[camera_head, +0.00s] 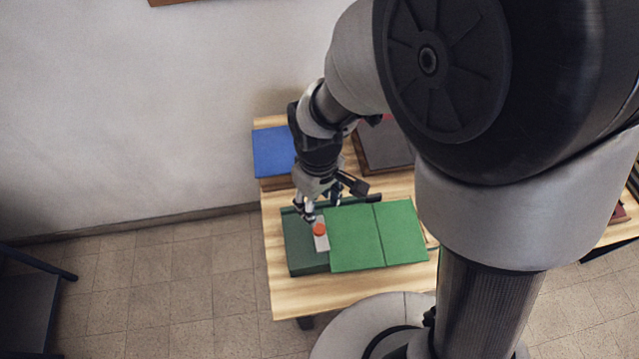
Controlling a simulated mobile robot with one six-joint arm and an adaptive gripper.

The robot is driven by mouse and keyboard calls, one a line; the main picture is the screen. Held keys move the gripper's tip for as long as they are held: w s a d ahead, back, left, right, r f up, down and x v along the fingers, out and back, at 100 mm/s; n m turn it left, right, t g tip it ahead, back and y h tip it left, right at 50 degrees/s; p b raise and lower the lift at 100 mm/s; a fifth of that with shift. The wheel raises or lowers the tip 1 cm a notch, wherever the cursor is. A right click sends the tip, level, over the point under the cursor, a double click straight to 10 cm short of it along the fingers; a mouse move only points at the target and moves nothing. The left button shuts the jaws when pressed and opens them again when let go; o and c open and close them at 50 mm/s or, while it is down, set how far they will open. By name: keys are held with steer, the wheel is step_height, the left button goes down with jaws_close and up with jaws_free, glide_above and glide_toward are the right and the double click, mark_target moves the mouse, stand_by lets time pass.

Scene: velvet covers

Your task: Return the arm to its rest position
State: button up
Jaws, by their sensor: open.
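My gripper (319,207) is at the end of my arm, pointing down over the table near the left part of a green case. Its jaws are open. An orange-red round thing on a small light block (321,241) sits just below the fingers, on the dark green part (301,252) of the case. I cannot tell whether the fingers touch it. A bright green two-panel cover (377,237) lies to the right of the block. My arm reaches down from the upper right and hides part of the table.
The wooden table (350,294) also holds a blue-topped box (273,151) at the back left and a dark grey box (385,145) behind my gripper. A wall stands behind the table. A dark piece of furniture (30,300) is at the far left. Tiled floor (160,290) lies open between them.

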steer(key=s+d+r+m+t+b, duration=0.15)
steer(key=d+r+m, duration=0.25)
steer(key=d+r, duration=0.5)
steer(key=s+d+r+m+t+b, duration=0.1)
steer(key=s+d+r+m+t, duration=0.2)
steer(key=s+d+r+m, duration=0.2)
steer(key=s+d+r, duration=0.2)
steer(key=s, duration=0.2)
steer(key=shift+r, duration=0.4)
steer(key=shift+d, duration=0.1)
